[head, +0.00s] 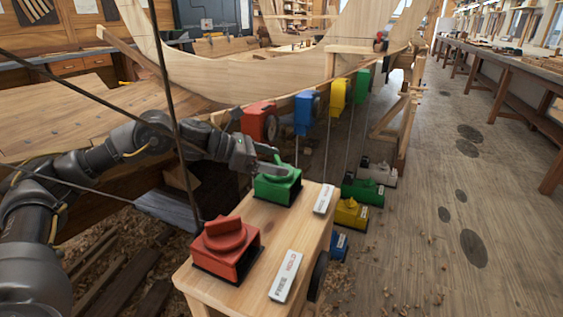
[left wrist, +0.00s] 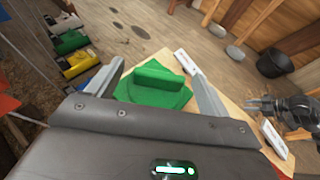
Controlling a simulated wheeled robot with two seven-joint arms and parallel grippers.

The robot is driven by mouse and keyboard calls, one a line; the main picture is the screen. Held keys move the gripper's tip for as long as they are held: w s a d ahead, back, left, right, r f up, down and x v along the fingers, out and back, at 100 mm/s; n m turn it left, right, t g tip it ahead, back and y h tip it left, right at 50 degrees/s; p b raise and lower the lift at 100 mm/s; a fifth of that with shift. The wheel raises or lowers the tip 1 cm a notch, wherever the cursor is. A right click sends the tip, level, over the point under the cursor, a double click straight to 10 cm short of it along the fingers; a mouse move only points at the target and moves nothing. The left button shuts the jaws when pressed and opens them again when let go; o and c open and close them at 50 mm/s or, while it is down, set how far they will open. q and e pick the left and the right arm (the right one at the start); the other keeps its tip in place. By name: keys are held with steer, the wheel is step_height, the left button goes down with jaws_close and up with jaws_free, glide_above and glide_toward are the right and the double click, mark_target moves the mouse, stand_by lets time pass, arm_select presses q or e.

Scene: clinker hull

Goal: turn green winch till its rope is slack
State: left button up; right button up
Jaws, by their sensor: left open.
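The green winch (head: 278,188), with a raised bar handle on top, sits on the far end of a wooden stand. My left gripper (head: 277,166) is just above it in the head view, reaching in from the left. In the left wrist view the winch (left wrist: 155,92) and its handle lie between the spread fingers of my left gripper (left wrist: 158,69), with a gap on both sides. I cannot tell which rope belongs to this winch. My right gripper (left wrist: 262,104) shows small and dark at the right of the left wrist view; its jaw opening is unclear.
A red winch (head: 226,249) stands nearer on the same stand (head: 262,226), with white label plates (head: 286,276) alongside. Coloured blocks (head: 338,97) hang along the hull, with several coloured boxes (head: 363,191) on the floor. The floor at right (head: 440,200) is mostly open.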

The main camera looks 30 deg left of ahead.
arm_select(q)
steer(key=shift+x, duration=0.9)
steer(key=c, duration=1)
